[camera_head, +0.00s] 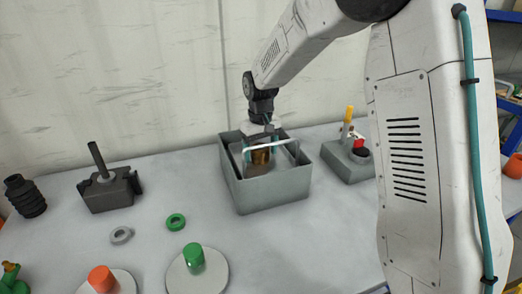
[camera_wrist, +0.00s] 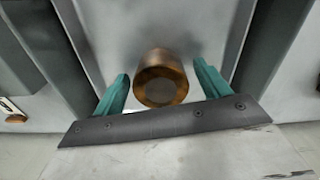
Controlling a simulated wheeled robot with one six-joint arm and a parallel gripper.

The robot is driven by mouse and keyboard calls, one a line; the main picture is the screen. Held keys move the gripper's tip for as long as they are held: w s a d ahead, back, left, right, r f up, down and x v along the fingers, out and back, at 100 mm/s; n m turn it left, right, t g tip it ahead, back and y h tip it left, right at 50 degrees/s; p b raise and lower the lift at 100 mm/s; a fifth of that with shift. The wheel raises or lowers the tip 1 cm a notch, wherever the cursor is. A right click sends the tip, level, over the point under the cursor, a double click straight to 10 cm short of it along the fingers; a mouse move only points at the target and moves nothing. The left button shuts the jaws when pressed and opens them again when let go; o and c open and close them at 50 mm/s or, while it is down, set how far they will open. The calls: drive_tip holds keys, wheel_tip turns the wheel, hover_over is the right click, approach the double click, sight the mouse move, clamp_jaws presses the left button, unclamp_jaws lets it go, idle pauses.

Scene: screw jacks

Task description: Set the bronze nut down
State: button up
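The bronze nut (camera_head: 260,157) is a short brown cylinder inside the grey bin (camera_head: 272,193). In the wrist view the nut (camera_wrist: 160,78) sits between the two teal fingers of my gripper (camera_wrist: 162,82), end face toward the camera. A narrow gap shows between the nut and each finger, so my gripper looks open around it. In the head view my gripper (camera_head: 261,148) points down into the bin. The nut's underside is hidden, so I cannot tell whether it touches the bin floor.
A grey block with a yellow-handled tool (camera_head: 348,160) stands right of the bin. A dark grey jack body (camera_head: 109,190) and a black ribbed part (camera_head: 25,197) stand left. Green (camera_head: 176,222) and grey (camera_head: 121,235) rings lie in front. A round plate (camera_head: 213,274) carries a green cylinder.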

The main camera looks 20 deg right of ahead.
wheel_tip(320, 180, up, 12)
drive_tip(key=s+d+r, duration=0.1)
drive_tip(key=s+r, duration=0.2)
drive_tip(key=s, duration=0.6)
drive_tip(key=s+d+r, duration=0.1)
drive_tip(key=s+r, duration=0.2)
drive_tip(key=s, duration=0.7)
drive_tip(key=s+f+m, duration=0.1)
drive_tip(key=s+f, duration=0.1)
drive_tip(key=s, duration=0.7)
drive_tip(key=s+d+f+t, duration=0.1)
drive_tip(key=s+f, duration=0.1)
drive_tip(key=s, duration=0.6)
drive_tip(key=shift+s+f+m, duration=0.35)
drive_tip(key=shift+s+m, duration=0.05)
